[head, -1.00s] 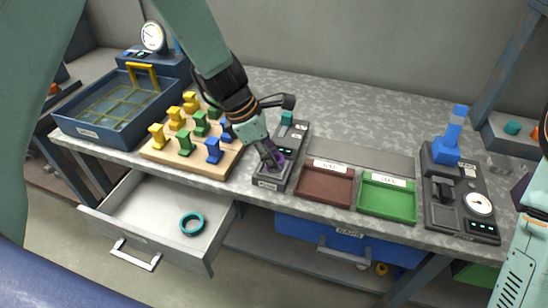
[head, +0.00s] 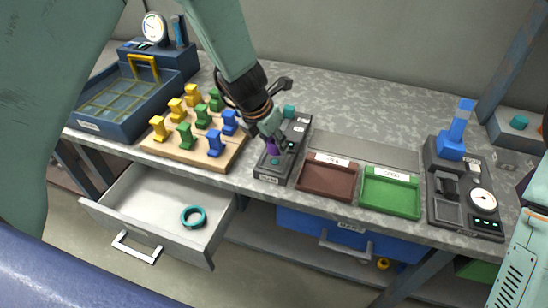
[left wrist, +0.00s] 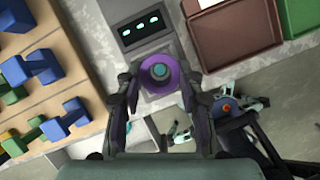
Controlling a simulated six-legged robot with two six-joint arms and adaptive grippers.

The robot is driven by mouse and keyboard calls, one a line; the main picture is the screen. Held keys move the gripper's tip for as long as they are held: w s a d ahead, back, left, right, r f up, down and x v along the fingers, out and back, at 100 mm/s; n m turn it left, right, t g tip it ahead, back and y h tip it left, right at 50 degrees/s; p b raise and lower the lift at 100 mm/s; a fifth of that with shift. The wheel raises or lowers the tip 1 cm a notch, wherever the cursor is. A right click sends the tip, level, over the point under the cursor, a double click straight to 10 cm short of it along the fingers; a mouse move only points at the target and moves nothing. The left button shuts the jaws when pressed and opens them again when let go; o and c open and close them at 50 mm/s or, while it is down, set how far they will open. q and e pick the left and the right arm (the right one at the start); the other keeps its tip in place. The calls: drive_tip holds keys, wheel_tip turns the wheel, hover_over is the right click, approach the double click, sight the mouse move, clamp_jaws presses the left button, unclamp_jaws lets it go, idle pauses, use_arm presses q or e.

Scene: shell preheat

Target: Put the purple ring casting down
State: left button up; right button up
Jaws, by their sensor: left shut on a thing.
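My left gripper (head: 271,140) is shut on the purple ring casting (head: 272,147), just above the front part of a dark grey device (head: 268,178) on the bench. In the left wrist view the purple ring (left wrist: 160,74) sits between the two fingers (left wrist: 158,95), and a teal round piece shows through its middle. A small teal spot shows on the device below the ring in the head view. The fingers hide part of the ring. My right gripper is not in view.
A brown tray (head: 327,196) and a green tray (head: 391,208) lie to the right. A wooden board with several coloured pegs (head: 190,160) stands left. The open drawer (head: 160,220) holds a teal ring (head: 194,216). A device with a gauge (head: 462,215) stands far right.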

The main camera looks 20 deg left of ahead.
sight(270, 148)
use_arm(q)
drive_tip(key=shift+s+a+f, duration=0.1)
drive_tip(key=shift+f, duration=0.35)
wheel_tip(270, 148, down, 2)
drive_tip(key=shift+s+f+b, duration=0.1)
drive_tip(key=shift+b, duration=0.9)
drive_tip(key=shift+f, duration=0.35)
drive_tip(key=shift+w, duration=0.2)
drive_tip(key=shift+s+f+b, duration=0.15)
drive_tip(key=shift+s+b, duration=0.05)
drive_tip(key=shift+b, duration=0.1)
drive_tip(key=o, duration=1.2)
drive_tip(key=shift+w, duration=0.15)
